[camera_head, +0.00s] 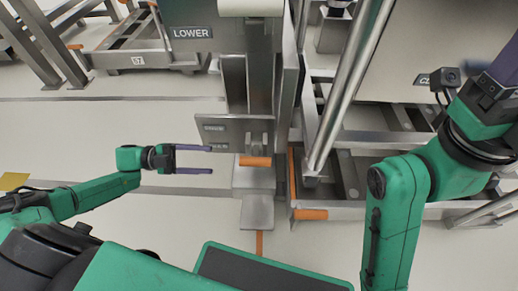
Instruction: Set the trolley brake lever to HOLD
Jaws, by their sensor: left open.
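My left gripper (212,160) is in the head view, left of the steel column. Its two dark fingers are spread apart with nothing between them, pointing right. An orange-ended lever (255,161) sits just right of the fingertips, apart from them, below a steel panel (234,130). The panel carries two small labels that are too small to read. Another orange handle (310,214) sits low on the trolley frame (355,205). I cannot tell for sure which orange part is the brake lever. My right gripper (503,68) is partly cut off at the right edge; its jaws are unclear.
The steel column carries a "LOWER" sign (193,32). A grey foot plate (257,212) lies below the lever. A large bin (415,50) stands at the right behind a slanted steel tube (345,90). Another trolley (140,60) stands far left.

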